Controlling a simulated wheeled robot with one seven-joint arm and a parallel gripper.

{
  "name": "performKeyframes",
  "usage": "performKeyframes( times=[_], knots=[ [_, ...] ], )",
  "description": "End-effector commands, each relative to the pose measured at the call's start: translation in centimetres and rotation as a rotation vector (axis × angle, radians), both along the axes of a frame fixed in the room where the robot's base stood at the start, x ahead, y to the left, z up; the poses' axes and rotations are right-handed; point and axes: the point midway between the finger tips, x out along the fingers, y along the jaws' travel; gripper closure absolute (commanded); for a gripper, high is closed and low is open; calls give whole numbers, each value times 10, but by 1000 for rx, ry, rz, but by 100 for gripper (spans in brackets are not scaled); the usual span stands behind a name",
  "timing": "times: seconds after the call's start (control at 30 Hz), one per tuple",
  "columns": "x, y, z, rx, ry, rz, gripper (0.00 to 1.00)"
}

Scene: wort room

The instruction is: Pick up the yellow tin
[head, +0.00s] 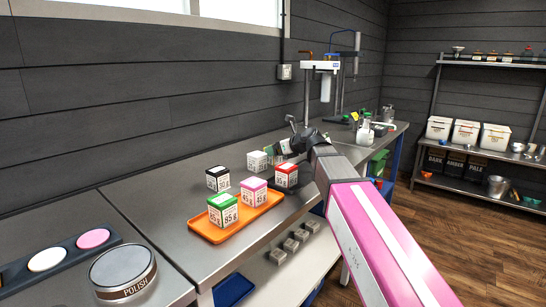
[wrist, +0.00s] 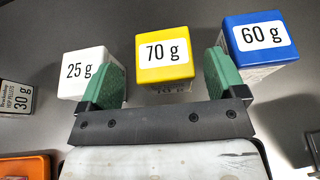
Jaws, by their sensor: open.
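The yellow tin (wrist: 165,62), marked 70 g, stands on the metal bench in the wrist view, ahead of my gripper (wrist: 160,75). My gripper is open and empty. Its two green fingers are spread to the tin's left and right, and the tin's near face lies in the gap between them. I cannot tell how far the fingertips reach alongside it. In the head view my gripper (head: 283,147) is over the bench, and the yellow tin is not visible there, apparently hidden behind my arm.
A white 25 g tin (wrist: 84,72) is close by the left finger and a blue 60 g tin (wrist: 259,45) by the right. A 30 g tin (wrist: 16,97) stands farther left. An orange tray (head: 210,236) holds green and pink tins. Black (head: 218,178) and red (head: 287,174) tins stand nearby.

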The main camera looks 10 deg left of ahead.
Motion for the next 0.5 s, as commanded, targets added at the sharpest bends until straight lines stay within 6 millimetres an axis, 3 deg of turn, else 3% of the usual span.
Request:
performKeyframes(
  times=[0.2,0.5],
  knots=[
    [21,22,-13,0,0,1,11],
    [24,30,-17,1,-1,-1,11]
  ],
)
